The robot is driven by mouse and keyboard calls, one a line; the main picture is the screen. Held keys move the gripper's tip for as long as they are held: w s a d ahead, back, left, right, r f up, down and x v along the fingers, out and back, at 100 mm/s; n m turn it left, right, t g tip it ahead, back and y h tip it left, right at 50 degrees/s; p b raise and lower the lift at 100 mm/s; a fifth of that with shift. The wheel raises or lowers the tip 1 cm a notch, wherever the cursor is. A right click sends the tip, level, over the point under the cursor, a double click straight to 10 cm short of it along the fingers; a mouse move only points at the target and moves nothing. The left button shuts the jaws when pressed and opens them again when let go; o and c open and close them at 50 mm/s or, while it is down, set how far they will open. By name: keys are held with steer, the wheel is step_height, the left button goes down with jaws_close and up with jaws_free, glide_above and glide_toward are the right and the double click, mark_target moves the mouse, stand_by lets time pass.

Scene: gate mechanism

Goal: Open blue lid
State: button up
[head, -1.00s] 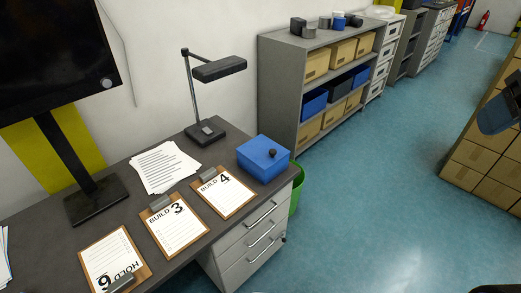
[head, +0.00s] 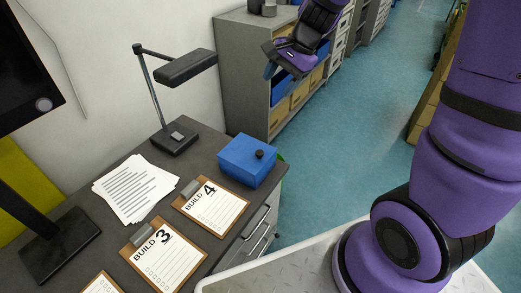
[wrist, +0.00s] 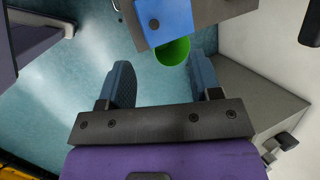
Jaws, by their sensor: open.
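The blue box with its blue lid (head: 248,158) sits at the right end of the dark desk, and a small black knob (head: 259,154) stands on the lid. The lid looks shut. My gripper (head: 270,69) is in the air above and beyond the box, in front of the grey shelf. In the wrist view my gripper (wrist: 164,85) is open, with two blue-grey fingers wide apart and nothing between them. The blue lid (wrist: 168,22) shows at the top of that view with its knob, apart from the fingers.
A black desk lamp (head: 176,135) stands behind and left of the box. Clipboards (head: 211,206) and papers (head: 135,187) lie left of it. A green bin (wrist: 173,51) stands on the floor by the desk. A grey shelf (head: 240,75) is behind.

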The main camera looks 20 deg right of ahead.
steer(key=w+f+m, duration=0.4)
steer(key=f, duration=0.5)
steer(key=m+g, duration=0.1)
steer(key=m, duration=0.3)
glide_toward(259, 152)
steer(key=x, duration=0.8)
steer(key=shift+f, duration=0.4)
jaws_close()
steer(key=shift+a+r, duration=0.1)
steer(key=shift+r, duration=0.05)
